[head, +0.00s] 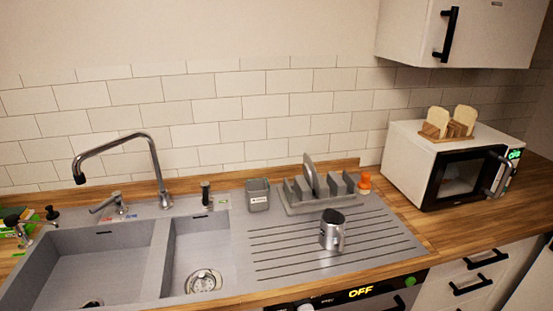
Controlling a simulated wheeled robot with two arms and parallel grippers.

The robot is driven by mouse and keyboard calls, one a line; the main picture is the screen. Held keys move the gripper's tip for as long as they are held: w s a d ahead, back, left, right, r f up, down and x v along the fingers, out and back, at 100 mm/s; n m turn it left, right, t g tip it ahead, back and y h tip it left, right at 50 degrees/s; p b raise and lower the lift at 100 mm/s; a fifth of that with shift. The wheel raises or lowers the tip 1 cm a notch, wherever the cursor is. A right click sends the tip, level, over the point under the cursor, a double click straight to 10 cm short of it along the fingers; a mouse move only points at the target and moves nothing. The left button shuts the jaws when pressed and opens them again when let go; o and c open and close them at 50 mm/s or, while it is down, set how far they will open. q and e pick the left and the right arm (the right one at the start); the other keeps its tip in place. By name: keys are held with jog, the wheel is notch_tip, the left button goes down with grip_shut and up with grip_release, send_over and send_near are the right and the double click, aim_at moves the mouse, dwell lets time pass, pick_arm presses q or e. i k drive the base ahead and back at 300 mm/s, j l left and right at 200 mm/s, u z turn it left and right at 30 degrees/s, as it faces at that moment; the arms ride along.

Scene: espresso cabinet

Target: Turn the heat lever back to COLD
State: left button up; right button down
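The heat lever (104,203) is a short silver lever on the sink's back rim, left of the tap's base. It slants with its tip toward the lower left. Small red and blue marks (120,211) lie beside its base; I cannot read any lettering there. A tall silver tap (150,155) stands just right of it, its spout arching left. I cannot make out either of my grippers in the head view, and nothing is seen touching the lever.
The grey sink (152,268) has two basins and a ridged drainboard. A metal cup (332,232), a grey rack (292,200) and a grey holder (258,195) stand there. Dark and silver items (30,222) crowd the left edge. A microwave (405,165) stands at right.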

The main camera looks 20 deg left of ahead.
aim_at(116, 196)
jog(key=u, duration=1.85)
jog(key=i+u, duration=0.5)
jog(key=i, duration=0.6)
